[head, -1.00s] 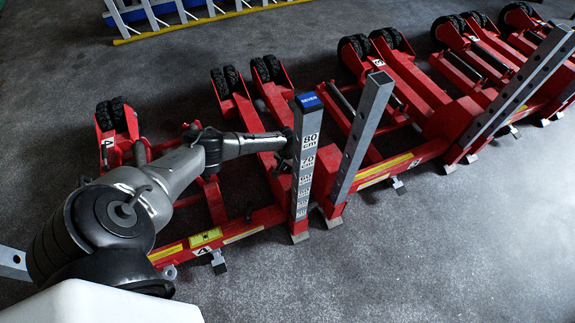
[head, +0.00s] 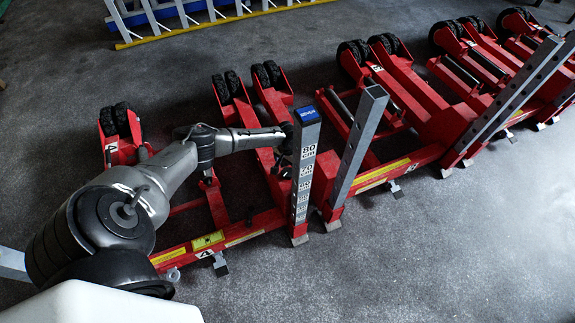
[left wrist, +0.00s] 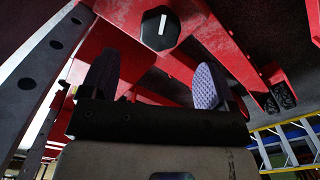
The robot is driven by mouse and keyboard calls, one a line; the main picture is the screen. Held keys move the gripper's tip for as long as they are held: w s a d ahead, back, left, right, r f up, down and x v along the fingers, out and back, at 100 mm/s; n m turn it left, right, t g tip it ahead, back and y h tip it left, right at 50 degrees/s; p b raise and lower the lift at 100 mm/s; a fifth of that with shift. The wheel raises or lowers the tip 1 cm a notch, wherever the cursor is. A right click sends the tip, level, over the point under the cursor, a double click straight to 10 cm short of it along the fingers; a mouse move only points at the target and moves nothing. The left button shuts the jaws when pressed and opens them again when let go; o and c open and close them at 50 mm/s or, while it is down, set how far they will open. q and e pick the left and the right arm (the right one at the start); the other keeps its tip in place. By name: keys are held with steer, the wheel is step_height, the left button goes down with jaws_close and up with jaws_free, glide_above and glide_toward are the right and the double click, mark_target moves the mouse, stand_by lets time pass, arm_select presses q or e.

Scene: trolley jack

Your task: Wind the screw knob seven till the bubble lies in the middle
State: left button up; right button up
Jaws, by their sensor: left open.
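A black faceted screw knob (left wrist: 160,28) with a white line on its face shows at the top of the left wrist view, on red metal. My left gripper (left wrist: 155,75) is open, its two grey-blue padded fingers spread to either side below the knob in the picture, with nothing between them. In the head view my left gripper (head: 284,150) is mostly hidden behind the grey post (head: 304,165) with the blue SEVEN cap (head: 308,114). A yellow-green strip (head: 207,240), perhaps the level, lies on the low red beam; its bubble is too small to make out. My right gripper is not in view.
A second grey post (head: 358,145) with holes stands just right of the SEVEN post. More red jack frames (head: 425,95) with black wheels stand to the right. A ladder (head: 215,18) lies at the back. The floor at front right is clear.

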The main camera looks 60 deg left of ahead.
mark_target(287, 172)
arm_select(q)
step_height(287, 172, up, 7)
steer(key=p, duration=0.2)
steer(key=shift+p, duration=0.3)
steer(key=shift+f, duration=0.1)
stand_by(0.3)
